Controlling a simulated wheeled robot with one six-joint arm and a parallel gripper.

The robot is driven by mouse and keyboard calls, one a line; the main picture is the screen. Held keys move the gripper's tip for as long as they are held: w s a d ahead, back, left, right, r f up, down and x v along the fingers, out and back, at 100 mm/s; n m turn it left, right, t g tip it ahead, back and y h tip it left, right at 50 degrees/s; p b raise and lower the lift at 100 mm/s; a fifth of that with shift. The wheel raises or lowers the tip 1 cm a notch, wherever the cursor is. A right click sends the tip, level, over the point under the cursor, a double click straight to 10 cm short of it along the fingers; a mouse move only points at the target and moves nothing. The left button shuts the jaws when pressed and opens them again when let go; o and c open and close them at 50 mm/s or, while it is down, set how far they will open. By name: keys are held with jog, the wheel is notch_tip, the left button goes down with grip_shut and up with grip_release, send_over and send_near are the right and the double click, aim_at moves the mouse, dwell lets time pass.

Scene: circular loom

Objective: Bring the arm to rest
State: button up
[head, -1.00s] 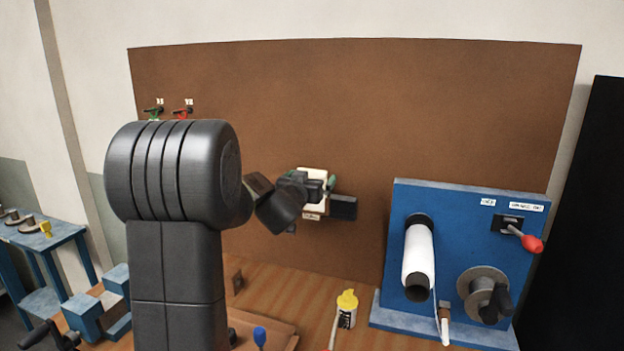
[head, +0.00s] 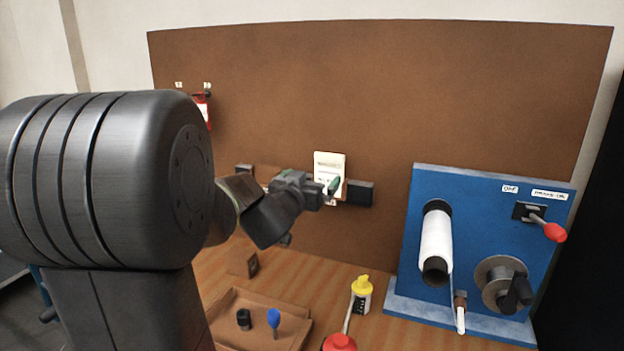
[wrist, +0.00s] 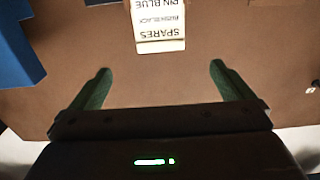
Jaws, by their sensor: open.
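My gripper (head: 332,188) is out in front of the brown board (head: 420,90), its fingers standing apart. In the wrist view its two green fingers (wrist: 158,76) are spread with nothing between them. A white label card (wrist: 160,24) reading "SPARES" shows upside down beyond the fingers; in the head view the card (head: 329,165) is partly hidden behind my gripper. The large dark links of my arm fill the left of the head view and hide part of the board and bench.
On the bench are a cardboard tray (head: 225,330) with a blue-topped item (head: 274,320), a yellow-capped bottle (head: 361,295) and a red knob (head: 339,342). A blue panel (head: 400,290) with a white roll (head: 436,240), crank and red-knobbed lever (head: 553,232) stands right. A red item (head: 203,110) hangs upper left.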

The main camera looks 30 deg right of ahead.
aim_at(328, 161)
dwell(0.3)
jog(key=p+x, duration=0.2)
jog(key=x, duration=1.2)
jog(key=shift+a, duration=0.1)
jog(key=b+v, duration=0.2)
jog(key=v, duration=1.2)
jog(key=p+x, duration=0.2)
jog(key=x, duration=1.2)
notch_tip(328, 161, up, 7)
jog(key=p, duration=0.5)
jog(key=shift+p, duration=0.4)
jog(key=shift+f, duration=0.15)
jog(key=shift+a, duration=0.1)
